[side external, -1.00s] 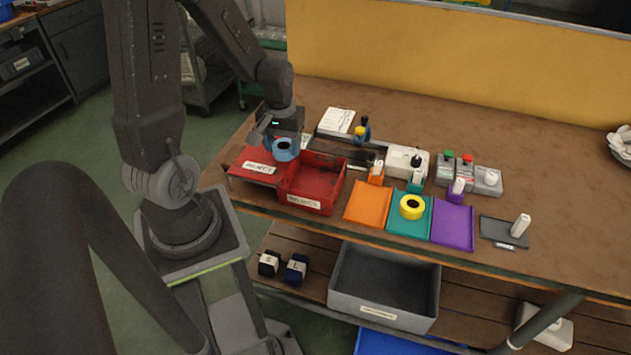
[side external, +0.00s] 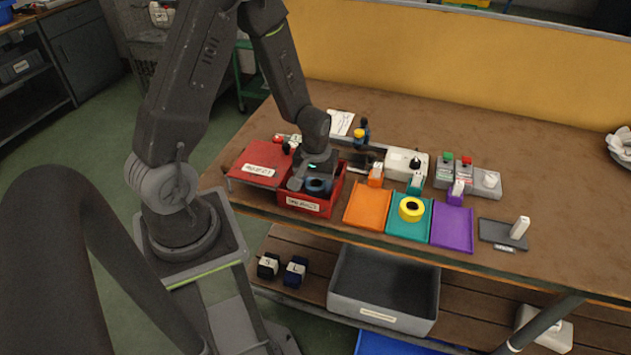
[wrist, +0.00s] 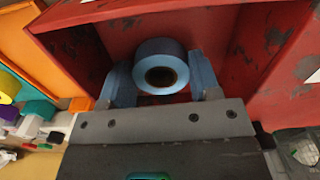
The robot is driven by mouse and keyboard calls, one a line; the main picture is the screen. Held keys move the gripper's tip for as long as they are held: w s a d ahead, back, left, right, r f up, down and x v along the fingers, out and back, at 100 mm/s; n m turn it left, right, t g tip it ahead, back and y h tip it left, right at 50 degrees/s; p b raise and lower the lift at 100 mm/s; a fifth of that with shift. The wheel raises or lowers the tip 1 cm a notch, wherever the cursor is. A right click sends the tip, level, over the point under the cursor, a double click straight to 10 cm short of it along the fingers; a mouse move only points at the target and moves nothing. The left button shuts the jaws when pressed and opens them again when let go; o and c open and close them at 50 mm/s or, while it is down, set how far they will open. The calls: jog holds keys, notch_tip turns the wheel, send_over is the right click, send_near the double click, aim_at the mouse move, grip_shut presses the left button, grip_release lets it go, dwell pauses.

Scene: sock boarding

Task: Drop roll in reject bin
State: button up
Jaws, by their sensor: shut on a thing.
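A blue tape-like roll (wrist: 161,66) with a dark core sits between the two fingers of my gripper (wrist: 155,85) in the wrist view. My gripper (side external: 312,184) is shut on the roll and holds it over the red reject bin (side external: 301,205), at or just inside its rim in the side view. The bin's red walls and scuffed floor (wrist: 85,52) surround the roll in the wrist view. Whether the roll touches the bin's floor cannot be told. The roll also shows dark in the side view (side external: 318,186).
A red labelled lid or tray (side external: 260,160) lies left of the bin. Orange (side external: 368,205), teal (side external: 402,225) and purple (side external: 453,224) trays stand to the right; a yellow roll (side external: 411,209) is on the teal one. A white device (side external: 405,163) stands behind them.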

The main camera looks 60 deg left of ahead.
aim_at(316, 184)
jog(key=o, duration=0.6)
jog(key=shift+f, duration=0.15)
jog(key=shift+o, duration=0.2)
notch_tip(316, 184, up, 12)
jog(key=s+d+r+m+t, duration=0.2)
jog(key=s+d+r+m, duration=0.2)
jog(key=r, duration=0.4)
jog(key=s+d+r+m+t, duration=0.3)
jog(key=s+d+r+m, duration=0.2)
jog(key=d+r, duration=0.3)
jog(key=shift+s+d+r+m+t, duration=0.2)
jog(key=shift+s+m+t, duration=0.1)
jog(key=shift+s, duration=0.45)
